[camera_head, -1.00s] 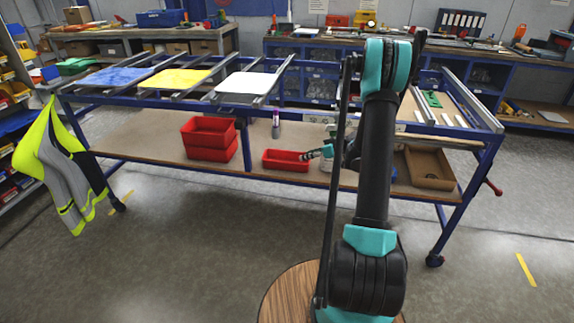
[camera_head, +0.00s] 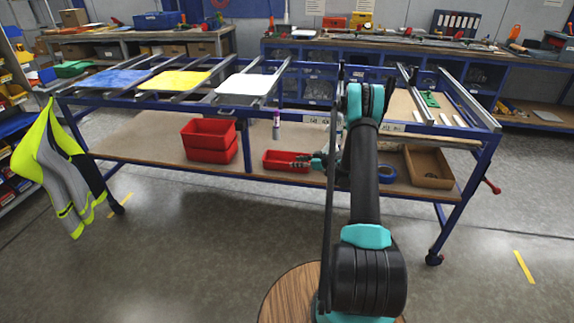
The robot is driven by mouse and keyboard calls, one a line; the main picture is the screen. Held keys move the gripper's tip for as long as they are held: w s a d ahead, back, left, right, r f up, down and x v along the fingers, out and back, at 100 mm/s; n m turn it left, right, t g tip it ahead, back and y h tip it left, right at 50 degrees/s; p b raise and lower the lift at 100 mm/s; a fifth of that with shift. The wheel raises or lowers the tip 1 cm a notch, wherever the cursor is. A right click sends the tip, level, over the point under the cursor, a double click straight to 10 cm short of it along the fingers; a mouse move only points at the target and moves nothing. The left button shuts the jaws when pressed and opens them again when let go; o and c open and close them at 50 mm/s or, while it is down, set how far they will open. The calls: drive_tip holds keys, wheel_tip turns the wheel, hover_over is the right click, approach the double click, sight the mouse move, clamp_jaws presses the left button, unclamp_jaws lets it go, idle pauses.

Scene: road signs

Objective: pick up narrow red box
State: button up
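The narrow red box (camera_head: 280,162) is a low, open tray on the lower shelf of the blue-framed workbench, near the middle. My gripper (camera_head: 302,163) is at the box's right end, pointing left, and overlaps its right side in the picture. It is too small to tell whether the fingers touch the box or are open or shut. A taller pair of stacked red boxes (camera_head: 209,140) stands to the left on the same shelf.
A blue table post (camera_head: 245,145) stands between the stacked boxes and the narrow box. To the right are a blue tape roll (camera_head: 387,174) and a brown tray (camera_head: 429,166). The table top with coloured panels overhangs the shelf.

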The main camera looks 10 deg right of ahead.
hover_over(286, 172)
wheel_tip(286, 172, down, 3)
drive_tip(key=shift+a+f, duration=0.1)
idle(0.3)
drive_tip(key=shift+c, duration=0.2)
clamp_jaws()
